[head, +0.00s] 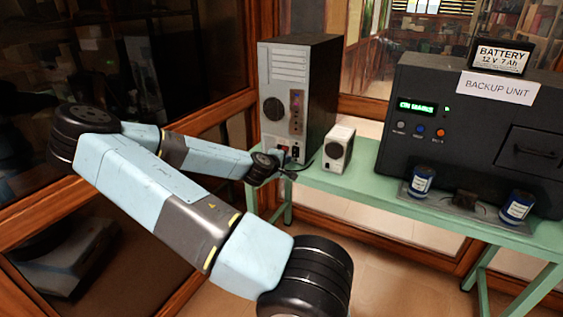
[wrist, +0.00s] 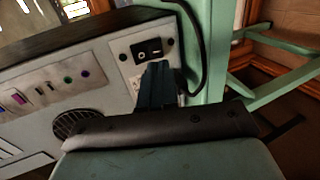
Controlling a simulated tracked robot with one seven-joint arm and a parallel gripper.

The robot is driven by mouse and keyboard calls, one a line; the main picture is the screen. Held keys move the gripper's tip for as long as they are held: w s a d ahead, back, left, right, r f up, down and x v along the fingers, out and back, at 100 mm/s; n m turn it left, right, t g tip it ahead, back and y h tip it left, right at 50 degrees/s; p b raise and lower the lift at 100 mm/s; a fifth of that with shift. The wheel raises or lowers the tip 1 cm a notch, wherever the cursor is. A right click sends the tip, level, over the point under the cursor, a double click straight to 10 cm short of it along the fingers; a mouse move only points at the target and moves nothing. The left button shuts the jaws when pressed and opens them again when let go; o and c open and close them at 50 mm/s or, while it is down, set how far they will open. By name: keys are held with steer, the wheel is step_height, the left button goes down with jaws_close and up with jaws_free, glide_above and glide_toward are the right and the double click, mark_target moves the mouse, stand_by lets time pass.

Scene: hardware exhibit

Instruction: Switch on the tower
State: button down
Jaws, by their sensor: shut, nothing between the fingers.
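The computer tower (head: 322,85) stands upright at the left end of the green bench, its light grey front facing me. In the wrist view the tower front (wrist: 108,97) is turned on its side. A black rocker switch (wrist: 149,50) with white marks sits on a light plate low on that front. My gripper (head: 281,160) is at the lower front of the tower.
A small white speaker-like box (head: 339,149) stands right of the tower. The dark backup unit (head: 470,125) carries a battery (head: 500,58); two blue cans (head: 421,182) stand before it. A black cable (wrist: 198,45) runs beside the switch plate. Wood-framed glass (head: 215,110) is close on the left.

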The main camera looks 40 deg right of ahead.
mark_target(294, 156)
steer(key=shift+x, duration=2.35)
steer(key=shift+d+f, duration=0.1)
steer(key=shift+d, duration=0.1)
steer(key=shift+a, duration=0.15)
steer(key=shift+r, duration=0.25)
steer(key=shift+r, duration=0.6)
